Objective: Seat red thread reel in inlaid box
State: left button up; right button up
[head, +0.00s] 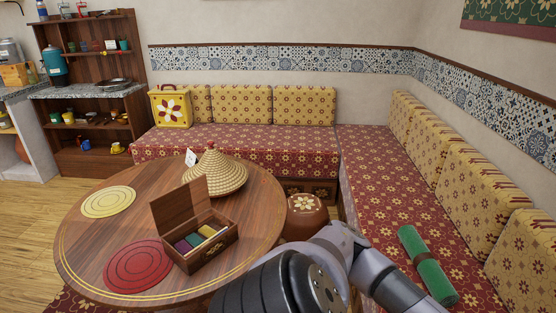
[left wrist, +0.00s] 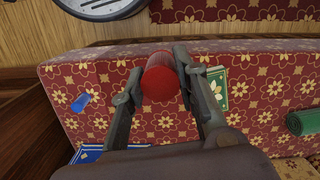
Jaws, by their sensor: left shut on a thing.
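The red thread reel (left wrist: 160,78) is between the fingers of my left gripper (left wrist: 160,80) in the left wrist view. The gripper is shut on it, with the reel's round end toward the camera and the bench below. The inlaid box (head: 213,256) stands on the round wooden table in the head view, its lid (head: 180,208) raised. Purple, green and yellow pieces show inside; the rest of its inside is too small to tell. A grey arm of mine fills the lower middle of the head view; its fingers do not show there. My right gripper is not in view.
The table (head: 140,212) also holds a woven cone lid (head: 215,174), a red mat (head: 138,266) and a yellow mat (head: 108,202). A green roll (head: 428,265) lies on the right bench. A blue piece (left wrist: 81,102) and green book (left wrist: 218,88) lie on the bench.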

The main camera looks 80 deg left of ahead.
aim_at(196, 242)
jog(key=k+j+u, duration=0.45)
jog(key=j, duration=0.15)
jog(key=k+j+u, duration=0.2)
jog(key=j, duration=0.15)
jog(key=k+j+u, duration=0.1)
jog(key=j+u, duration=0.15)
jog(key=j, duration=0.1)
